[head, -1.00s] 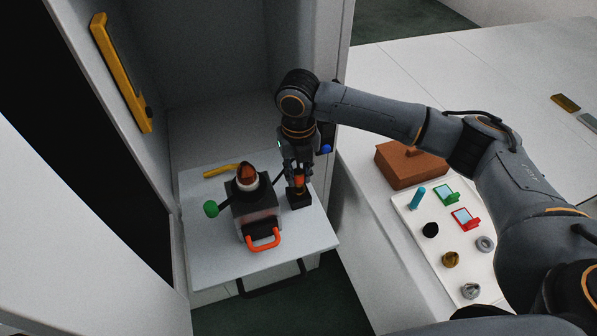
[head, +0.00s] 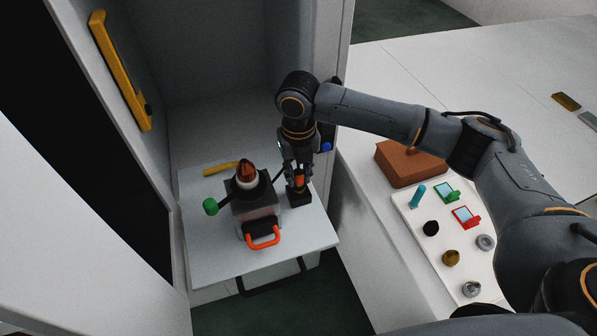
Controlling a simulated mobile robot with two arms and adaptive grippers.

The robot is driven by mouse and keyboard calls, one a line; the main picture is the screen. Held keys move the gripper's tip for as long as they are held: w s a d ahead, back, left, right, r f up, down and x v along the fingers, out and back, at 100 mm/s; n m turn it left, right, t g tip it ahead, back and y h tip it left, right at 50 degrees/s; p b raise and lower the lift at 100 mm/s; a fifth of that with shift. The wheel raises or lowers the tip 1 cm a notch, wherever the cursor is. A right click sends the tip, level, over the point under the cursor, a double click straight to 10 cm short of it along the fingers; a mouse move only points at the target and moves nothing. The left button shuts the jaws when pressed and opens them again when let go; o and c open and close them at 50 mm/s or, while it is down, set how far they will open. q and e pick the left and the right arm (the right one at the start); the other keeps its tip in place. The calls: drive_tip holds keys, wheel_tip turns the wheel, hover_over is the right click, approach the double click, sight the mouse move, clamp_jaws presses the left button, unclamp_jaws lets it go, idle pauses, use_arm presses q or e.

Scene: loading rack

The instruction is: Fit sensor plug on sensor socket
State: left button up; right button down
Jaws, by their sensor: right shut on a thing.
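My right gripper (head: 299,165) points down over the pull-out shelf and is shut on the sensor plug (head: 299,181), an orange and dark piece. The plug is right above a small black block, which looks like the sensor socket (head: 299,198), standing on the shelf. The plug's lower end meets the block in the picture; I cannot tell how deep it sits. The fingers hide part of the plug. My left gripper is not in view.
The white shelf (head: 215,262) also carries a grey device (head: 262,212) with an orange handle, a green knob and a brown-topped cone, close left of the gripper. A yellow bar (head: 220,169) lies behind. A brown box (head: 408,165) and a white tray (head: 437,262) with small parts are right.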

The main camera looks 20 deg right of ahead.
drive_tip(key=shift+f, duration=0.65)
idle(0.4)
drive_tip(key=c, duration=1.1)
unclamp_jaws()
drive_tip(key=shift+o, duration=0.2)
wheel_tip(320, 180, up, 12)
drive_tip(key=shift+r, duration=0.1)
